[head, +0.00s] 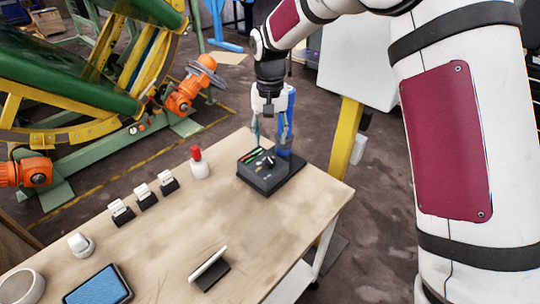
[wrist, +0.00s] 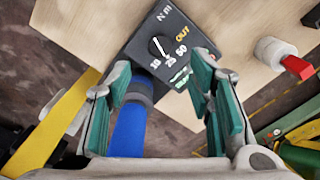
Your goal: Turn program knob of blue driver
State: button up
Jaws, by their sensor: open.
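The blue driver (head: 287,116) stands upright at the back of a black control box (head: 262,182) near the table's far right corner. In the wrist view the blue body (wrist: 128,132) shows beside my left finger; I cannot tell whether they touch. The round black program knob (wrist: 158,46) with a white pointer sits on the box top, beside printed numbers and the word OUT; it also shows small in the head view (head: 268,162). My gripper (wrist: 162,72) is open and empty, its green-padded fingers above the box, apart from the knob. In the head view it partly covers the driver.
A white container with a red top (head: 199,164) stands left of the box. Several black holders with white pieces (head: 145,198) line the table's left side. A stand (head: 210,270) and blue tray (head: 98,288) are nearer. The table (head: 225,220) is clear between.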

aim_at(270, 160)
notch_tip(270, 160, down, 8)
dwell(0.4)
grip_shut()
